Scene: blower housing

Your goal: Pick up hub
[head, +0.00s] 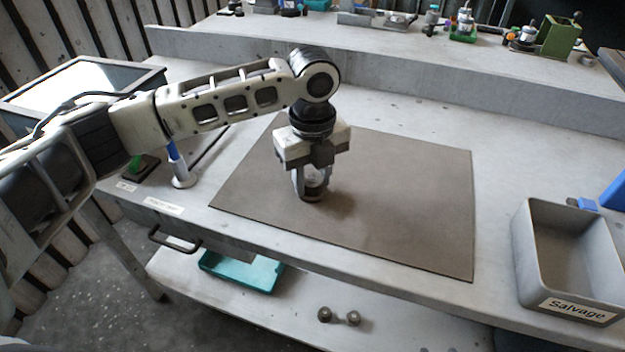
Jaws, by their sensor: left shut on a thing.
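My left gripper (312,180) points straight down over the brown mat (420,200), near its left part. It is shut on a small round metal part, which looks like the hub (313,192). The fingers hide much of the hub's sides. The hub's lower end is at or just above the mat; I cannot tell whether it touches. My right gripper is not in view.
A grey bin labelled Salvage (575,309) stands at the right. A blue-and-white upright item (178,165) stands left of the mat. A teal tray (240,272) and two small metal parts (325,314) lie on the lower shelf. The mat's right side is clear.

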